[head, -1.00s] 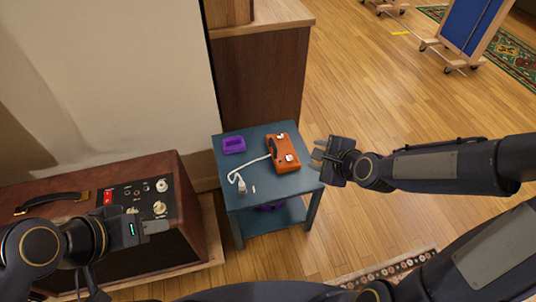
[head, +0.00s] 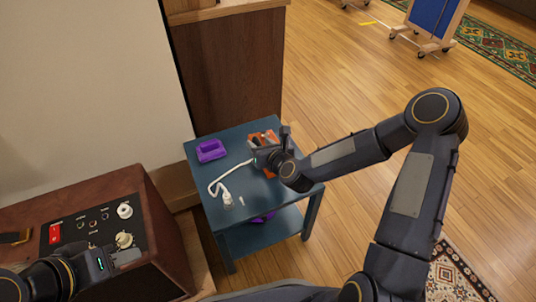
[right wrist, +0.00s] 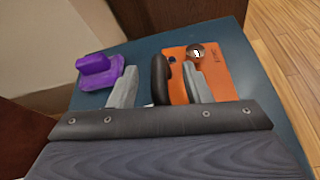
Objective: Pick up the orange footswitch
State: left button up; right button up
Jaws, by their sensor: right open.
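The orange footswitch (head: 256,138) lies on a small blue-grey table (head: 232,228), partly hidden behind my right gripper in the head view. In the right wrist view the footswitch (right wrist: 228,83) shows a round metal button and a black part on its left edge. My right gripper (head: 266,150) is over the footswitch; its two fingers (right wrist: 160,85) are apart, one left of the black part, one over the orange body. I cannot tell whether they touch it. My left gripper (head: 115,257) is at the lower left beside the amp; its jaw state is not clear.
A purple object (head: 211,151) sits at the table's back left, and a white cable (head: 222,185) with a plug lies on the top. A brown amp (head: 150,225) with knobs stands at the left. A wooden cabinet (head: 237,75) stands behind the table. Open floor lies to the right.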

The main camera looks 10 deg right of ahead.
jog(key=shift+x, duration=1)
grip_shut()
dwell(0.7)
